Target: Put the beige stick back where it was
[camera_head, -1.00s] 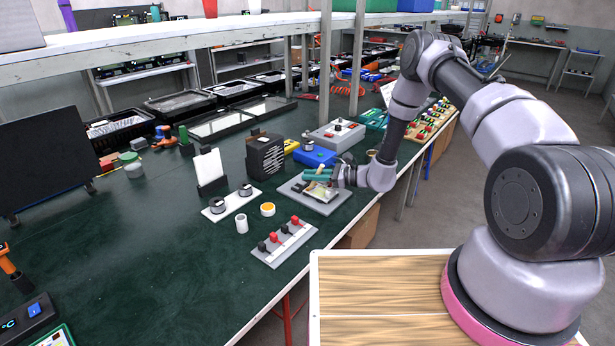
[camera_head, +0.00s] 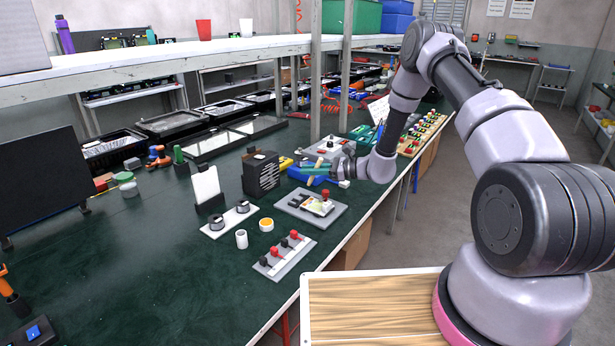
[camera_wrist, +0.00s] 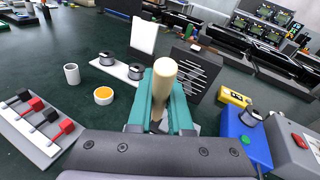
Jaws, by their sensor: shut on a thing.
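The beige stick (camera_wrist: 164,84) is a pale rounded rod between the teal fingers of my gripper (camera_wrist: 160,108) in the wrist view. My gripper is shut on it, and its rounded end points away from the wrist. In the head view my gripper (camera_head: 316,170) is in the air above the bench, behind the grey plate with a red knob (camera_head: 337,212). The stick is small and partly hidden by the fingers there. I cannot tell which spot the stick came from.
A blue box (camera_wrist: 246,138) stands close at the gripper's right in the wrist view, beside a grey box with a red button (camera_wrist: 297,148). A black slotted block (camera_head: 261,172), a white cup (camera_head: 241,239), an orange-filled dish (camera_head: 266,225) and a lever strip (camera_head: 285,257) stand nearby.

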